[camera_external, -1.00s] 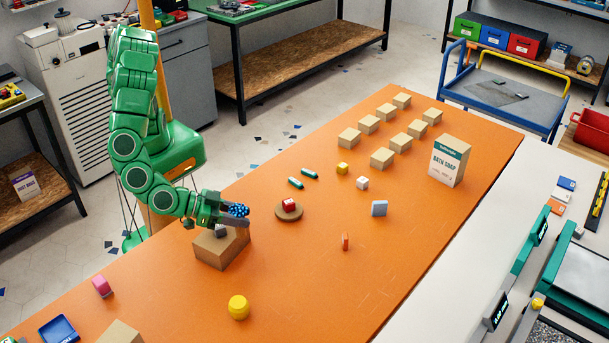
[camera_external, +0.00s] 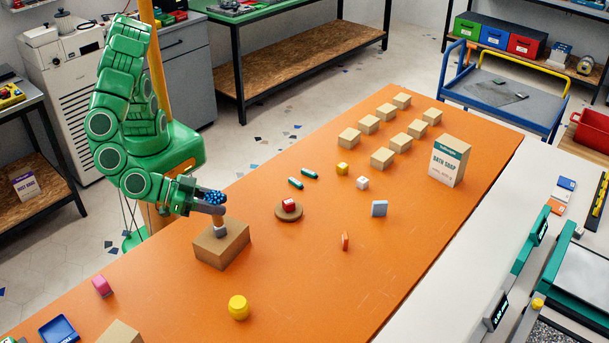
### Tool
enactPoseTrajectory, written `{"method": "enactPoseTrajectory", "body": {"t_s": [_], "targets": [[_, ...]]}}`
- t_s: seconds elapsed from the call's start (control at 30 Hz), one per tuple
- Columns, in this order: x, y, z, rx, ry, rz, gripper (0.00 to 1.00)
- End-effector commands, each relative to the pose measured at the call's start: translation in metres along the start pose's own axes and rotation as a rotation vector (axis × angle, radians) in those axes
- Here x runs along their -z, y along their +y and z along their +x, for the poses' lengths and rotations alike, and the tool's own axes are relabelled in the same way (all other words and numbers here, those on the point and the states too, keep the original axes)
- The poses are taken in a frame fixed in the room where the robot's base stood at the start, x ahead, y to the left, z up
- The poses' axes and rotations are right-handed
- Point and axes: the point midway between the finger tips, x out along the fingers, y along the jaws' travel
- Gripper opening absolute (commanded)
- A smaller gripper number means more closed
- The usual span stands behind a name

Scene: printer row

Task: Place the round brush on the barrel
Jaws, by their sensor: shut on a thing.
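My gripper (camera_external: 207,206) is at the left side of the orange table, above the back part of a cardboard-brown box. It is shut on the round brush (camera_external: 211,197), whose blue bristly head shows at the fingers. A tan piece under the fingers looks like its handle, but I cannot tell whether it touches the box.
The brown box (camera_external: 222,246) stands between gripper and barrel, with a small grey thing (camera_external: 220,231) on it. The table right of the barrel is clear.

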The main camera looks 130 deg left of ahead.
Motion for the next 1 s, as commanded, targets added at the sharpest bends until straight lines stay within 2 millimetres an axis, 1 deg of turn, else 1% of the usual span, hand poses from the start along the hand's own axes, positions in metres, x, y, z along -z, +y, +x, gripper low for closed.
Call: {"method": "enactPoseTrajectory", "body": {"t_s": [0.03, 0.2, 0.3, 0.4, 0.57, 1.0], "targets": [[0.003, 0.011, -0.007, -0.005, 0.0, 0.0, 0.06], [0.012, 0.034, -0.024, -0.013, -0.003, 0.003, 0.06], [0.014, 0.041, -0.029, -0.014, -0.006, 0.005, 0.06], [0.015, 0.047, -0.03, -0.015, -0.007, 0.005, 0.06], [0.014, 0.059, -0.022, -0.013, -0.006, 0.004, 0.06], [0.0, 0.101, 0.007, -0.013, -0.006, 0.007, 0.06]]}}
